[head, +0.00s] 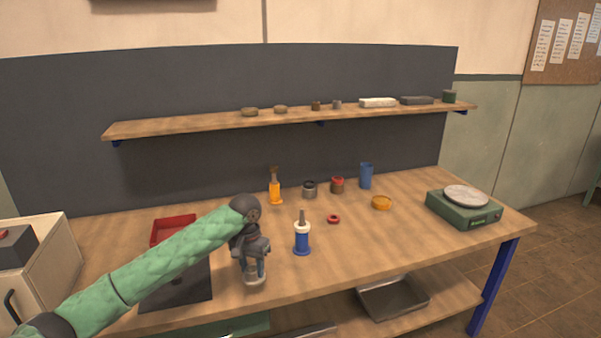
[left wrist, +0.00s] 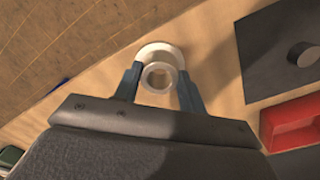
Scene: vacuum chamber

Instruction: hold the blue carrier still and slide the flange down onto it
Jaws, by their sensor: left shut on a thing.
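The blue carrier (head: 302,241) stands upright on the bench, with a white collar on top and a brownish post rising from it. My left gripper (head: 255,266) is to the left of the carrier, pointing down and apart from it. It is shut on the white flange (head: 255,280), low at the bench top. In the left wrist view the flange (left wrist: 158,52) is a pale ring with a hole over a wider disc, between the two fingers of my left gripper (left wrist: 160,82). I cannot tell whether the flange touches the bench. My right gripper is not in view.
A red ring (head: 333,218) lies right of the carrier. Behind stand an orange bottle (head: 275,190), two small jars and a blue cup (head: 366,175). A yellow dish (head: 381,202) and a green scale (head: 464,208) are further right. A red tray (head: 172,228) is left, behind my arm.

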